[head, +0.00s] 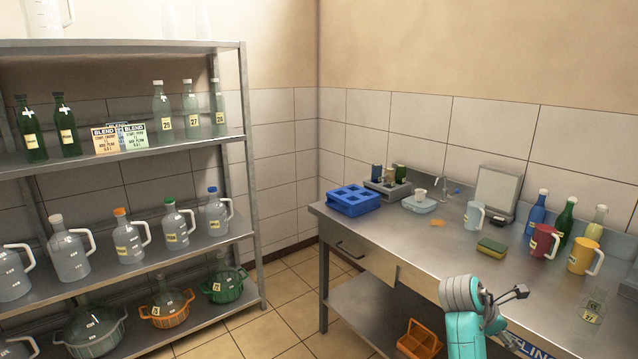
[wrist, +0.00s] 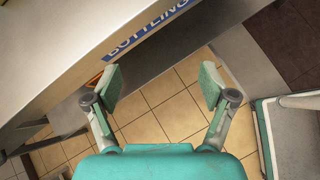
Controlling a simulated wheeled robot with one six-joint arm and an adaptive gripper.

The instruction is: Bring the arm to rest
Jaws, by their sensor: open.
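My gripper (head: 506,302) shows in the head view at the front edge of the steel bench (head: 400,231), at the lower right. It is at the end of my teal and grey arm. In the wrist view my gripper (wrist: 161,86) is open, its two padded fingers wide apart. Nothing is between them; floor tiles show through the gap. The bench front with a blue "BOTTLING" label (wrist: 150,30) lies beyond the fingers at the upper left of the wrist view.
The bench bears a blue crate (head: 353,200), a sponge (head: 492,247), a red mug (head: 543,241), a yellow mug (head: 584,256) and several bottles. An orange basket (head: 419,340) is on the lower shelf. A steel rack (head: 150,146) of bottles and jugs stands left, with open floor between.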

